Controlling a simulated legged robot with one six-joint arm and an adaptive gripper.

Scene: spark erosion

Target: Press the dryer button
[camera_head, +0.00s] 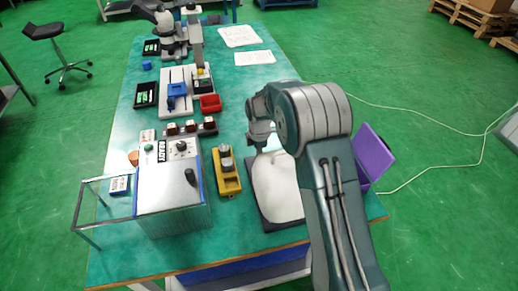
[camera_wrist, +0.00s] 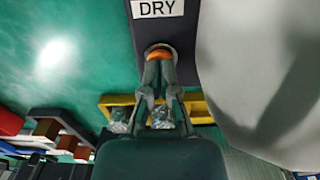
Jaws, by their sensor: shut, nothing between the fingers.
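The dryer has a dark base (camera_head: 262,212) with a pale rounded top (camera_head: 279,187), under and in front of my arm in the head view. In the wrist view the dark panel (camera_wrist: 150,25) carries a white DRY label (camera_wrist: 158,9). Just below the label is the orange button (camera_wrist: 159,53). My gripper (camera_wrist: 160,60) is shut and empty, with its fingertips at the button and partly covering it. I cannot tell whether the button is pushed in. In the head view the button is hidden and my gripper (camera_head: 261,145) is partly seen beside the dryer.
A grey box marked READY (camera_head: 170,185) with a clear frame is further left. A purple panel (camera_head: 374,153) stands to the right. Small blocks (camera_head: 190,127) and a red bin (camera_head: 210,103) lie farther back.

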